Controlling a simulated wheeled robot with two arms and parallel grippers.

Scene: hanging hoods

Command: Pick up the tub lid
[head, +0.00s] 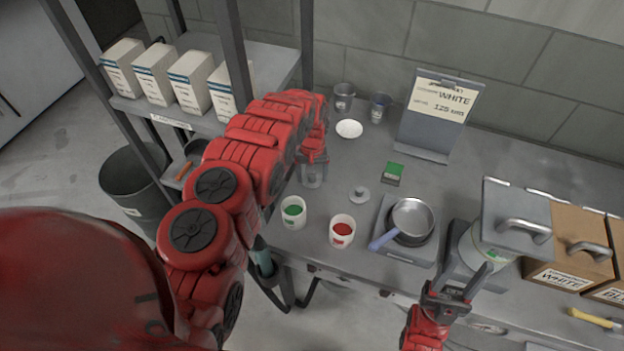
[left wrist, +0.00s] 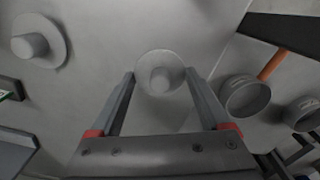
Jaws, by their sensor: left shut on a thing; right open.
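My left gripper (head: 313,178) is shut on a round grey tub lid with a knob. The held lid (left wrist: 160,72) shows between the fingertips in the left wrist view; in the head view the gripper mostly hides it. I cannot tell whether it touches the table. A second grey knobbed lid (head: 359,195) lies on the table to the right, also in the left wrist view (left wrist: 38,42). Two open white tubs, one with green content (head: 293,212) and one with red (head: 342,231), stand nearer the front edge. My right gripper (head: 462,277) is open and empty at the front right.
A green box (head: 394,172) and a white dish (head: 349,129) are on the table (head: 540,165). A pan (head: 412,219) with a blue handle stands right of the red tub. A sign stand (head: 437,115) is behind. A shelf post (head: 307,50) rises close to my left arm.

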